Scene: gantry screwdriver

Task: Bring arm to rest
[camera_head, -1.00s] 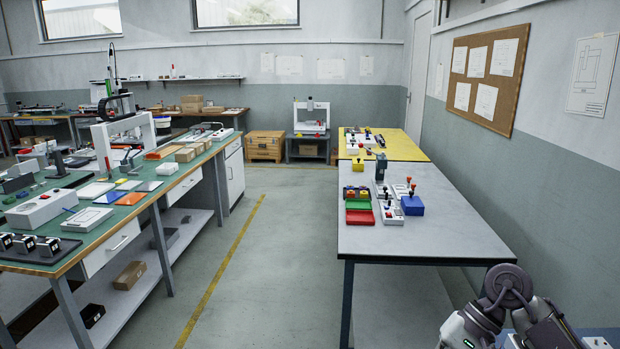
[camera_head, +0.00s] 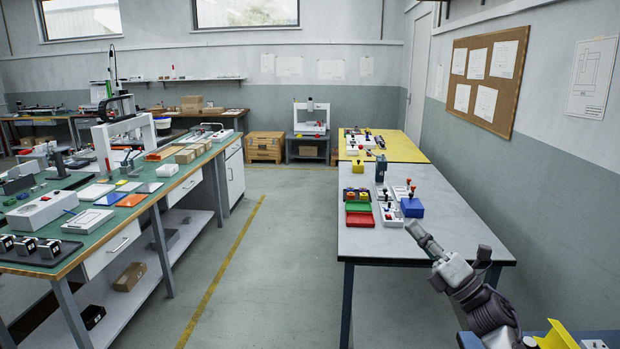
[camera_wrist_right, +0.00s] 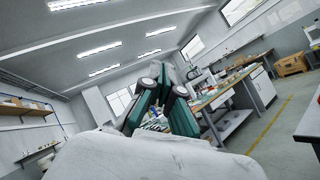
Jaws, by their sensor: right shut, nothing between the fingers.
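My right arm (camera_head: 489,310) rises from the lower right of the head view, to the front of the grey table. My right gripper (camera_head: 417,232) is at its upper end, tilted up and to the left, and appears over the table's front part in the picture. In the right wrist view the dark green fingers (camera_wrist_right: 161,82) are shut with nothing held, and they point up toward the windows and left workbench. A pale grey surface fills the bottom of that view. My left gripper is not in view.
The grey table (camera_head: 400,240) bears a red bin (camera_head: 360,219), a green bin (camera_head: 358,207) and a blue box (camera_head: 412,207) near its middle. A yellow-topped table (camera_head: 405,149) stands behind. The green workbench (camera_head: 120,215) is at left. The aisle floor (camera_head: 280,270) is clear.

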